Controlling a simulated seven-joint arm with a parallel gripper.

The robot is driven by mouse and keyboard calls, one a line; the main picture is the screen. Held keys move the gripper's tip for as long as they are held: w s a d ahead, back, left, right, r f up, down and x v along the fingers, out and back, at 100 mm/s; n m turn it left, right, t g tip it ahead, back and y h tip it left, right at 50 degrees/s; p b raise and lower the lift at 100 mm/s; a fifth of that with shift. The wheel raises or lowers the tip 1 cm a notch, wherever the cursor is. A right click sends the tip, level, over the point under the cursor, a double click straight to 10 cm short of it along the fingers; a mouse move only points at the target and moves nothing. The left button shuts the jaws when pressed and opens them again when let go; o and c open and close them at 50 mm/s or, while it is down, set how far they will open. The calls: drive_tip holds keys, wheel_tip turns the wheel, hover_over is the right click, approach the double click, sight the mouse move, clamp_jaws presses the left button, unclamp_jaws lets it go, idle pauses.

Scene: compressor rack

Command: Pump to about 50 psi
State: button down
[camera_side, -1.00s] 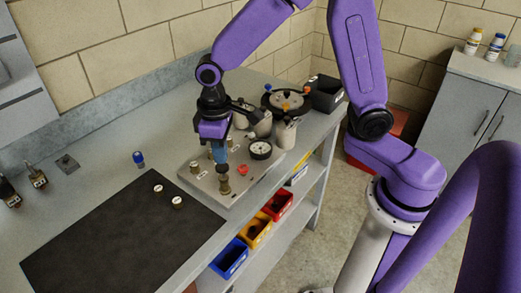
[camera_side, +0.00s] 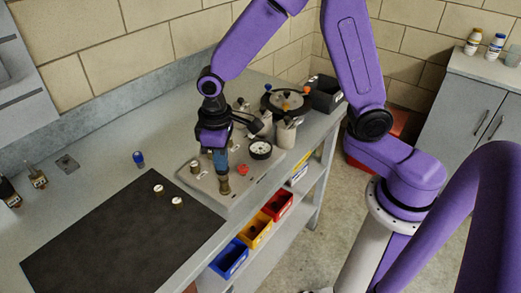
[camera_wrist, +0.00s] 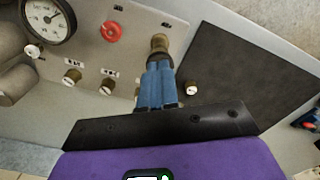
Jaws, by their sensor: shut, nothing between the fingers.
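The panel plate (camera_side: 215,196) lies on the bench and carries a round white-faced gauge (camera_side: 260,150), a red button (camera_side: 243,169) and a brass pump fitting (camera_side: 225,185). My gripper (camera_side: 222,174) is shut and empty, pointing down directly over the brass fitting, its tips at or just touching the top. In the wrist view the blue fingers (camera_wrist: 157,66) are together, just below the brass fitting (camera_wrist: 159,42). The gauge (camera_wrist: 47,18) shows a dark needle there, but its reading is too small to tell. The red button (camera_wrist: 110,30) is beside the fitting.
White-capped brass valves (camera_wrist: 72,77) stand on the plate beside the fingers. A dark mat (camera_side: 120,235) with two small capped fittings lies left of it. Grey cylinders (camera_side: 285,132) and a black round pot (camera_side: 286,100) stand behind. Coloured bins (camera_side: 254,230) sit on the shelf below.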

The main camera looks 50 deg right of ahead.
drive_tip(key=shift+f, duration=0.8)
drive_tip(key=shift+r, duration=1.9)
drive_tip(key=shift+f, duration=0.15)
drive_tip(key=shift+r, duration=0.2)
idle(0.8)
drive_tip(key=shift+f, duration=0.2)
idle(0.4)
drive_tip(key=shift+r, duration=0.2)
idle(1.8)
drive_tip(key=shift+f, duration=0.15)
idle(0.3)
